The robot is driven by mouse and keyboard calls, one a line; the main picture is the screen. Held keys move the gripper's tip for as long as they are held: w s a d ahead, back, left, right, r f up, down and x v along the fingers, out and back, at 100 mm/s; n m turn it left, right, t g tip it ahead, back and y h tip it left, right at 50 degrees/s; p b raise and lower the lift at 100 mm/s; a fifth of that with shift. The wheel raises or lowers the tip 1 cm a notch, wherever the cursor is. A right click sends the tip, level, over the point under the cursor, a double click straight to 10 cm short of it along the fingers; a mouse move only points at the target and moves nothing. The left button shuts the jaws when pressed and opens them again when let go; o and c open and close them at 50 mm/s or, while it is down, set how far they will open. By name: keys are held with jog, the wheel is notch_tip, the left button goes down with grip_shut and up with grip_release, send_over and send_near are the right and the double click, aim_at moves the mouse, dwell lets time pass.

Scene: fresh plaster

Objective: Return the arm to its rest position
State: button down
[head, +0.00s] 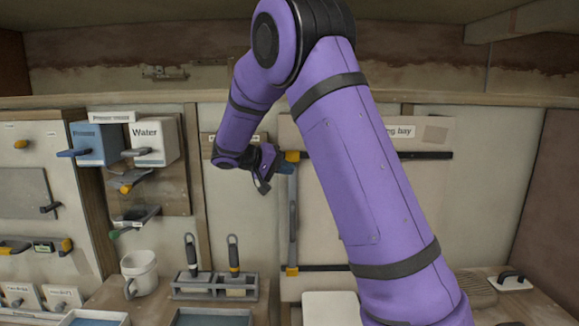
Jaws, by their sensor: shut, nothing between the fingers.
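My purple arm crosses the middle and right of the head view, rising from the lower right and bending at the top. Its far end reaches down to my gripper (264,186), which is in front of the back wall, left of the centre. My gripper is shut, with nothing seen in it. It is close to the left side of a grey upright bar (292,225) with yellow fittings; I cannot tell whether they touch. My forearm hides part of the wall panel behind it.
A blue box (96,143) and a white Water box (152,141) are mounted at the left. A white mug (139,272) and a grey rack (214,287) with two handled tools stand on the bench below. A black-handled block (511,281) lies at the right. The right wall looks bare.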

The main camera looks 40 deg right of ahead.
dwell(0.5)
jog(key=s+a+r+n+t+y, duration=0.1)
jog(key=s+a+y, duration=0.3)
jog(key=s, duration=0.7)
jog(key=s+a+r+n+t+y, duration=0.1)
jog(key=s+a+n+t+y, duration=0.2)
jog(key=s, duration=0.9)
jog(key=s+a+r+n+t+y, duration=0.1)
jog(key=s+a+t+y, duration=0.3)
jog(key=s+a, duration=0.5)
jog(key=s+n+y, duration=0.1)
jog(key=s+y, duration=0.1)
jog(key=shift+s+r+y, duration=0.25)
jog(key=shift+s+y, duration=0.1)
jog(key=shift+y, duration=0.05)
